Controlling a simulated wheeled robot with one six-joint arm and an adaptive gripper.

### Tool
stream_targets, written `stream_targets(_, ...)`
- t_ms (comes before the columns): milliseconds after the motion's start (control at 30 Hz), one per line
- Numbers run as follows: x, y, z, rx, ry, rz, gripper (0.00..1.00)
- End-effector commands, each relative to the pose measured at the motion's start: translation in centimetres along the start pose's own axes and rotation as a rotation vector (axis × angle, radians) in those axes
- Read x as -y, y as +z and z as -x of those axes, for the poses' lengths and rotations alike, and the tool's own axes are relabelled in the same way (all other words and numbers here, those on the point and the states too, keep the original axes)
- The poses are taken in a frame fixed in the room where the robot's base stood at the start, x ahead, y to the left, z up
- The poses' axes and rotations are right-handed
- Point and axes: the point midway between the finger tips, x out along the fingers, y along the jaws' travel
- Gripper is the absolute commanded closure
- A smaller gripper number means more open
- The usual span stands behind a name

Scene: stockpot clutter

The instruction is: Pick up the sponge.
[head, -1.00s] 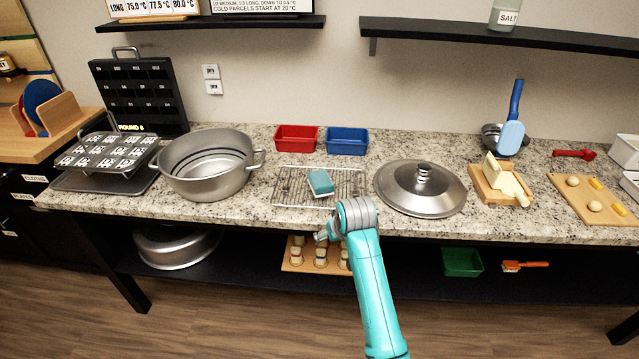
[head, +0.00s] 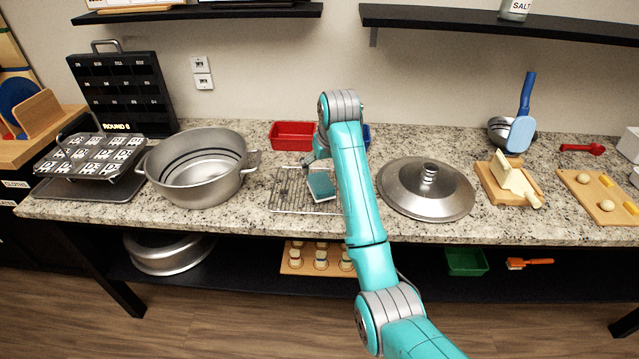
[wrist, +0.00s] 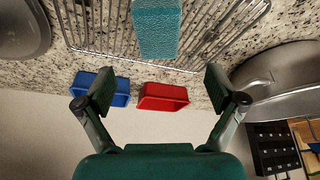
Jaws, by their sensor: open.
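The teal sponge (head: 321,185) lies on a wire rack (head: 285,200) on the granite counter, between the stockpot and the lid. In the wrist view the sponge (wrist: 157,28) is at the top middle, ahead of the spread fingers and not between them. My gripper (head: 312,162) is close to the sponge at its back left in the head view, partly hidden by my arm. In the wrist view my gripper (wrist: 159,92) is open and empty, its two fingers wide apart.
A stockpot (head: 197,170) stands left of the rack, and a domed lid (head: 427,190) lies to its right. A red bin (head: 292,136) and a blue bin (head: 366,135), mostly hidden by my arm, sit behind the rack. Shelves hang above the back of the counter.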

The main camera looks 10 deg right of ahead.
Motion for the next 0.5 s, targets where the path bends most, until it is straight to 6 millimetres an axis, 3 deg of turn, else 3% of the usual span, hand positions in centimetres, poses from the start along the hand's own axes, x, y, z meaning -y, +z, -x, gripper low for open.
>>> stream_targets(200,0.0,0.1,-3.2,0.002,0.0,0.0,0.06)
stream_targets(500,-0.1,0.3,-5.5,0.001,0.0,0.0,0.06)
